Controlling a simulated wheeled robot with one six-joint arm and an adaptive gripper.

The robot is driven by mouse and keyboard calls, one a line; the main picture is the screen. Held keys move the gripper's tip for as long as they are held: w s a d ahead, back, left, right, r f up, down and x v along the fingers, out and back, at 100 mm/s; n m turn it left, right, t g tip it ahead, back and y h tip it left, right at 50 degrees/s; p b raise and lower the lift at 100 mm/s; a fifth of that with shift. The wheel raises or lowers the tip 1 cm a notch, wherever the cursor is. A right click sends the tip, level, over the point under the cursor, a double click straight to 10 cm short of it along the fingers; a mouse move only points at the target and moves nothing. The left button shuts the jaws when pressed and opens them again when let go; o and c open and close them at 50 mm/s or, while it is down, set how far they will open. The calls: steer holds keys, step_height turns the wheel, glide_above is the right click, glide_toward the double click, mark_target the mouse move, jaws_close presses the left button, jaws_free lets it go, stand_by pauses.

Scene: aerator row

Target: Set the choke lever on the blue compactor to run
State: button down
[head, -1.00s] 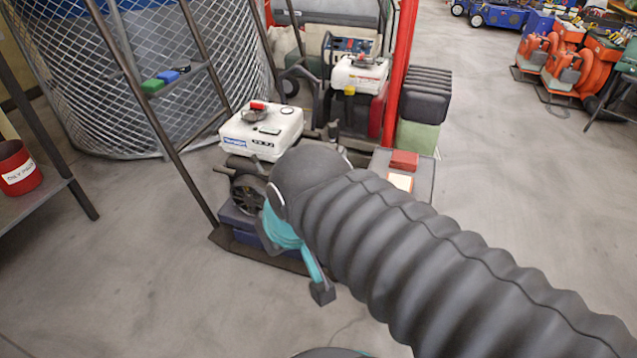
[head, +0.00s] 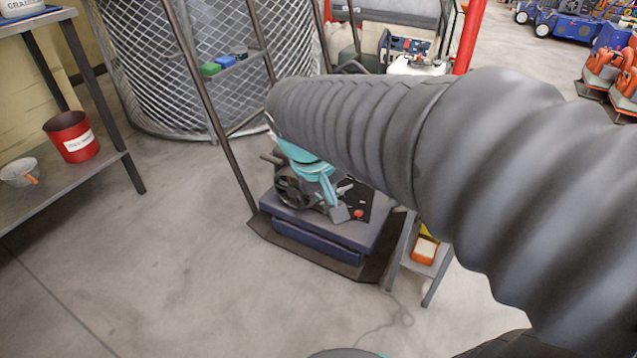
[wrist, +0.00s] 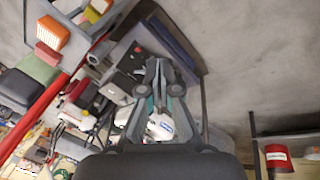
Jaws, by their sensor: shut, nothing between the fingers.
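The blue compactor has a dark blue base (head: 375,230) on a dark plate, low in the middle of the head view. Its engine and white tank are mostly hidden behind my arm there. In the wrist view the base (wrist: 178,42) is at the top and part of the white tank (wrist: 160,127) shows behind my fingers. My gripper (head: 340,212) is shut and empty, over the engine side of the compactor; it also shows in the wrist view (wrist: 158,66). A small red knob (head: 358,213) sits right of the fingertips. I cannot pick out the choke lever.
A grey stand (head: 425,262) with an orange box (head: 424,250) is close on the compactor's right. A shelf with a red bucket (head: 71,136) is at left. A red post (head: 468,38) rises behind. The floor in front is clear.

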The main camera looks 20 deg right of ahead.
steer(key=w+d+f+g+h+b, duration=0.25)
steer(key=w+f+h, duration=0.35)
steer(key=w+f, duration=0.45)
steer(key=w+d+f+g+h+b, duration=0.1)
steer(key=w+d+f+g+h, duration=0.15)
steer(key=w+f+h, duration=0.8)
steer(key=w+f+t+y+b, duration=0.1)
steer(key=w+f+t, duration=0.1)
steer(key=w+f, duration=0.5)
steer(key=shift+w+a+f+t+y, duration=0.3)
steer(key=shift+w+a+t+y, duration=0.1)
steer(key=shift+w, duration=0.7)
steer(key=shift+d, duration=0.15)
glide_toward(346, 189)
steer(key=d, duration=0.1)
steer(key=w+d, duration=0.1)
steer(key=d, duration=0.3)
steer(key=shift+w+f, duration=0.25)
steer(key=shift+w, duration=0.1)
steer(key=shift+s+a+n+t, duration=0.1)
steer(key=shift+a+n+t, duration=0.05)
steer(key=shift+n+t, duration=0.15)
